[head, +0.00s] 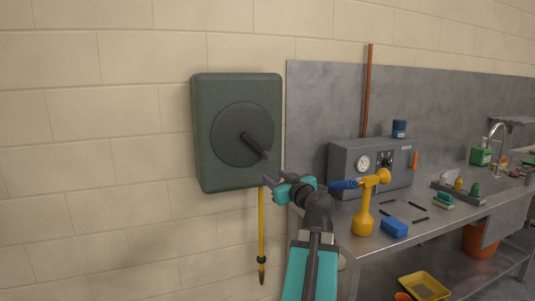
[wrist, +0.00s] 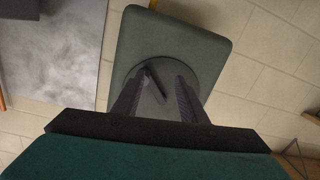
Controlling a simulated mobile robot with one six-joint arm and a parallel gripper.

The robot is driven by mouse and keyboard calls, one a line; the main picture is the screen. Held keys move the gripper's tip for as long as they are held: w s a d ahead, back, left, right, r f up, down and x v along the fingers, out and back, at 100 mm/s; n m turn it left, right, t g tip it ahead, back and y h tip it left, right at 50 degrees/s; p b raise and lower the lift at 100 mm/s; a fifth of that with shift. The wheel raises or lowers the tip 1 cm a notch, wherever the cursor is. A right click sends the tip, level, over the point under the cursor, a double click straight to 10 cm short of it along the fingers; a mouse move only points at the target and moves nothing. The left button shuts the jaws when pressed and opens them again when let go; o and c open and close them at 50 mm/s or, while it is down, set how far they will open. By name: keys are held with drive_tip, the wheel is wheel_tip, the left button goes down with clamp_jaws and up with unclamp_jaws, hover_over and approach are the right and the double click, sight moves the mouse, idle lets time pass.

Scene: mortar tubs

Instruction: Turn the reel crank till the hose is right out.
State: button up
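The reel (head: 204,130) is a dark green-grey box on the block wall, with a round disc on its front. A dark crank (head: 255,146) on the disc points down and to the right. The yellow hose (head: 262,222) hangs straight down from the reel's underside, with a dark fitting near its lower end. My gripper (head: 270,183) is in front of the reel's lower right corner, below the crank. In the wrist view the reel (wrist: 190,40) is ahead, and the crank (wrist: 156,84) shows between the two spread fingers. The gripper is open and holds nothing.
A steel bench (head: 345,215) stands on the right. It carries a grey box with a gauge (head: 345,165), a yellow tool (head: 363,222) with a blue part, and a blue block (head: 394,228). A yellow tray (head: 425,286) is below. The wall left of the reel is clear.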

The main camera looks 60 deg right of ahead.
sight(268, 156)
drive_tip(key=shift+h, duration=0.4)
drive_tip(key=s+r, duration=0.1)
drive_tip(key=r, duration=0.1)
drive_tip(key=s+r, duration=0.1)
drive_tip(key=shift+s+d+r, duration=0.3)
drive_tip(key=shift+d+r, duration=0.05)
drive_tip(key=shift+r, duration=0.05)
drive_tip(key=shift+p+x, duration=1.15)
drive_tip(key=shift+x, duration=5.75)
clamp_jaws()
